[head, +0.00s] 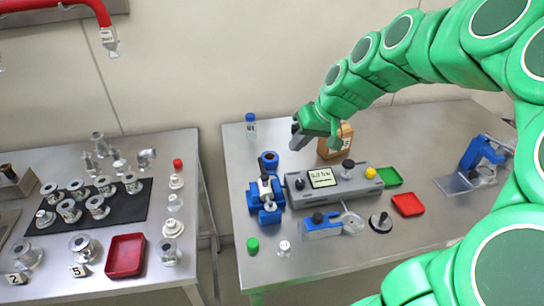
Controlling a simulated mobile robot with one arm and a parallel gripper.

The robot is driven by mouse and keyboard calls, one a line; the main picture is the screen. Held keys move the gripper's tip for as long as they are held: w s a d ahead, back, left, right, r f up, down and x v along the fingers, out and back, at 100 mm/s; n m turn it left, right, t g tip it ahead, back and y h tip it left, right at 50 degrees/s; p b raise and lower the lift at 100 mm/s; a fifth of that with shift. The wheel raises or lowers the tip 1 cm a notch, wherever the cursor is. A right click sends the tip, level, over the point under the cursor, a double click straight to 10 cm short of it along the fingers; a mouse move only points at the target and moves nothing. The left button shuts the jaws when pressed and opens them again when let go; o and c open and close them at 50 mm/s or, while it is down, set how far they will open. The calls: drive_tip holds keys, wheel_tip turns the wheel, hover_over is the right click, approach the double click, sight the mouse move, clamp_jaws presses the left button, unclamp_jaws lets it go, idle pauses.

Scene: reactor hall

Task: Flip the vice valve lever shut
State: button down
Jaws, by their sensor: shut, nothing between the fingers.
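A blue vice (266,210) stands on the right-hand metal table, left of the grey control console. A small valve-like piece with a dark upright part (264,168) shows at its top. At this size I cannot tell the lever's exact position. My gripper (296,138), on the green arm, is shut and empty. In the picture it appears above and to the right of the vice, apart from it, near the back of the table.
The grey console (335,188) has a screen and knobs. Around it are a wooden block (336,142), a blue-capped bottle (250,123), a green tray (389,177), a red tray (408,204) and a blue clamp (321,230). A gap separates the left table (85,250) with metal fittings.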

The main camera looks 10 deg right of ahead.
sight(262, 168)
drive_tip(key=shift+t, duration=0.4)
drive_tip(key=w+d, duration=0.3)
drive_tip(key=shift+w+f, duration=0.2)
drive_tip(key=shift+f, duration=0.1)
drive_tip(key=x, duration=0.9)
drive_tip(key=shift+w+a+f, duration=0.1)
drive_tip(key=shift+a, duration=0.15)
drive_tip(key=shift+w+a+f, duration=0.1)
drive_tip(key=shift+a+f, duration=0.2)
drive_tip(key=shift+a, duration=0.7)
drive_tip(key=shift+a+f, duration=0.25)
drive_tip(key=shift+a, duration=0.8)
